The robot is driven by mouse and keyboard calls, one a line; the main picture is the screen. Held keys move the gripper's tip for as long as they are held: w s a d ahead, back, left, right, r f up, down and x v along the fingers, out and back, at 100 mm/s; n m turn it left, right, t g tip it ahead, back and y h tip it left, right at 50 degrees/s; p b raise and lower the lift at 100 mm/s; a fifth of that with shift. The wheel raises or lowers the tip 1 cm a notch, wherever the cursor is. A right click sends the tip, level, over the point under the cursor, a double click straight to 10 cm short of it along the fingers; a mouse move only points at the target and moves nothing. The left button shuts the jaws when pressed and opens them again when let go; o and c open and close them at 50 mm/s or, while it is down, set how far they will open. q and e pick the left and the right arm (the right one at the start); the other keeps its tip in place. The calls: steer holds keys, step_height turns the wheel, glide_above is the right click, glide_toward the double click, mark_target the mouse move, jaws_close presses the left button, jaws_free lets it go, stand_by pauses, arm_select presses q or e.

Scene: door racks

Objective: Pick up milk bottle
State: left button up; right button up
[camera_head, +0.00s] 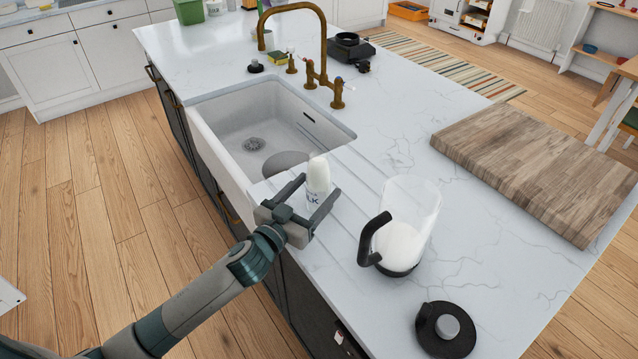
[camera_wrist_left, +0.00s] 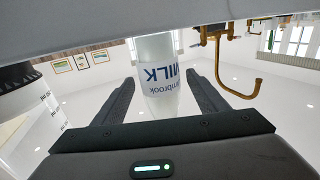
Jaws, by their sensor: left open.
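The milk bottle (camera_head: 318,175) is white with dark lettering and stands upright on the marble counter beside the sink's near right corner. My left gripper (camera_head: 312,196) is open, with one finger on each side of the bottle. In the left wrist view the bottle (camera_wrist_left: 160,75) appears upside down between the two open fingers (camera_wrist_left: 163,92), with a visible gap at each side. The bottle's lower part is partly hidden by the gripper in the head view. My right gripper is not in view.
A glass jug (camera_head: 415,205) with a black handle and white contents stands right of the bottle. A black round lid (camera_head: 445,328) lies nearer the front edge. A wooden board (camera_head: 535,165) lies further right. The sink (camera_head: 262,125) and brass tap (camera_head: 318,75) are behind.

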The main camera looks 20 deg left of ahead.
mark_target(314, 157)
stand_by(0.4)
arm_select(q)
steer(key=c, duration=1.6)
steer(key=shift+o, duration=0.2)
steer(key=shift+r, duration=0.35)
steer(key=shift+r+b, duration=0.55)
steer(key=shift+r, duration=4.1)
steer(key=shift+r, duration=0.1)
